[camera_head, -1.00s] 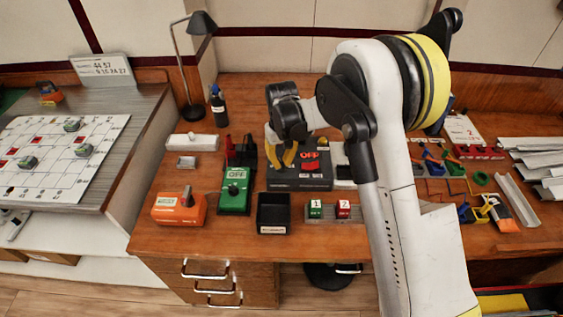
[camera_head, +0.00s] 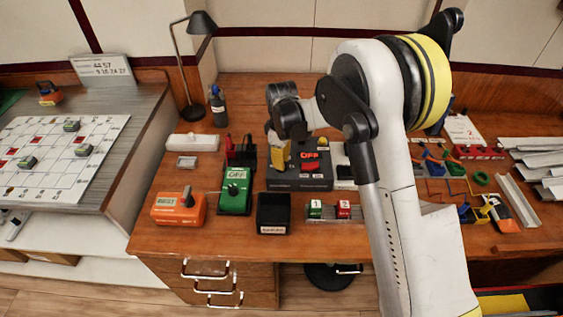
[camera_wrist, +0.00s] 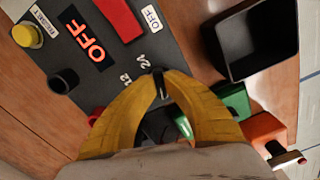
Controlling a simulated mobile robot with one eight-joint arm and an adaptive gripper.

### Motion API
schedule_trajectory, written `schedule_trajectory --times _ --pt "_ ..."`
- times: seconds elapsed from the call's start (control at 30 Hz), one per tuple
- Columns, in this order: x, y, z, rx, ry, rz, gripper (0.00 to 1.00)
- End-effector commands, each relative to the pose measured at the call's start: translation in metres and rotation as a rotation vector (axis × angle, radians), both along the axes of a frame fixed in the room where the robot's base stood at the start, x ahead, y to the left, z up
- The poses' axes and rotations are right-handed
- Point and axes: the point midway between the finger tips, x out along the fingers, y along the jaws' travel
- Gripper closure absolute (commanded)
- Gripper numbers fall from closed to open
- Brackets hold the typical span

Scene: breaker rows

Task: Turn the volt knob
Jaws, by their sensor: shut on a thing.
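The dark grey panel (camera_head: 300,184) stands on the wooden desk, with a red switch and a lit orange "OFF" display on it. The wrist view shows the panel (camera_wrist: 95,68) closer, with the marks "12" and "24" around the volt knob (camera_wrist: 158,82), a small black knob. My gripper (camera_wrist: 161,76) has its yellow fingers shut on this knob, which is mostly hidden between the fingertips. In the head view my gripper (camera_head: 279,168) reaches down onto the panel's left part, and the knob is hidden there.
A black open bin (camera_head: 273,213) stands just in front of the panel. A green meter (camera_head: 235,195) and an orange box (camera_head: 180,208) stand to the left. A yellow button (camera_wrist: 27,35) and a black round post (camera_wrist: 63,81) are also on the panel.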

Motion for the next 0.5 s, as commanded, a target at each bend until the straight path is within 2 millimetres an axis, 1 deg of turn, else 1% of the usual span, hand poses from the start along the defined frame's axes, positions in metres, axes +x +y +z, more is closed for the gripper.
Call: schedule_trajectory --times 0.2,0.5 --pt "-0.0004 -0.0001 -0.0003 -0.001 0.001 0.058 1.0" --pt "-0.0004 -0.0001 -0.0003 0.0 0.001 0.075 1.0"
